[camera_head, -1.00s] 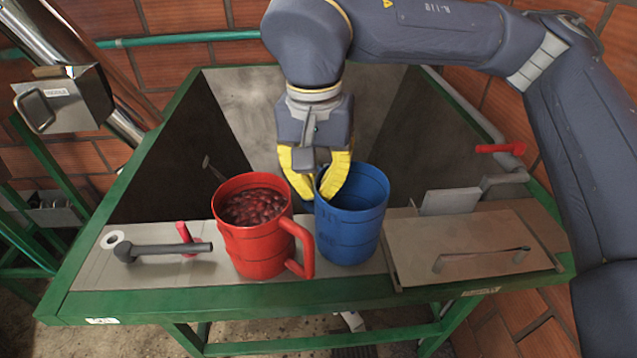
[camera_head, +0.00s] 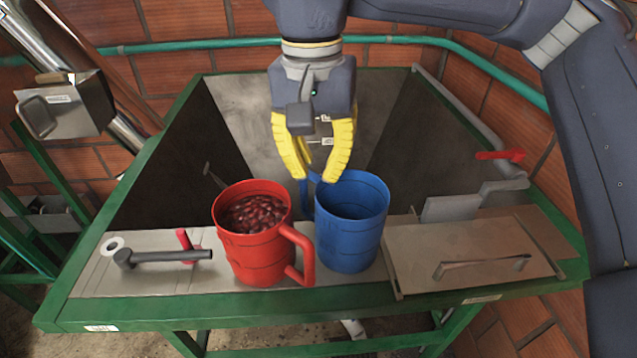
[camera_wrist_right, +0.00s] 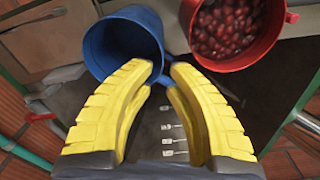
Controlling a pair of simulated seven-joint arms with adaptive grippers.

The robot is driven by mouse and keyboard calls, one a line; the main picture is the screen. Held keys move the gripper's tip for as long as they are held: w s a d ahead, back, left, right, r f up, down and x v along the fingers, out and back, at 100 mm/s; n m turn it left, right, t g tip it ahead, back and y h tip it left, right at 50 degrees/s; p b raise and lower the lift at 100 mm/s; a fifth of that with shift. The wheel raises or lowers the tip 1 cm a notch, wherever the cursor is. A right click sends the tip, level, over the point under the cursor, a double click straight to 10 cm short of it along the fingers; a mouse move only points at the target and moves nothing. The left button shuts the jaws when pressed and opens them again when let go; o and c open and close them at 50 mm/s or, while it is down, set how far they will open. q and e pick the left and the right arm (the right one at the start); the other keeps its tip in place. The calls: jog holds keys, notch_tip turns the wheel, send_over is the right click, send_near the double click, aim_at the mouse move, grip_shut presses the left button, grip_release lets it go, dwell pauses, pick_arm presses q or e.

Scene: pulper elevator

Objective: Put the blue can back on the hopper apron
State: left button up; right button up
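The blue can (camera_head: 350,232) stands upright on the hopper apron (camera_head: 150,272), just right of the red can. It looks empty. In the right wrist view the blue can (camera_wrist_right: 118,38) is beyond my fingertips. Its handle shows at its back left in the head view. My right gripper (camera_head: 318,178) has yellow fingers, is open, and is above and behind the can's rim. Its fingertips are close to the rim and handle; I cannot tell whether they touch. My left gripper is not in view.
The red can (camera_head: 258,250) full of red cherries stands on the apron, also seen in the right wrist view (camera_wrist_right: 232,55). A hatch plate with a handle (camera_head: 470,250) lies to the right. A grey lever (camera_head: 165,254) lies left. The deep hopper (camera_head: 240,110) opens behind.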

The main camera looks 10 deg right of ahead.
notch_tip(320, 180, up, 6)
jog(key=shift+r, duration=0.2)
jog(key=shift+a, duration=0.1)
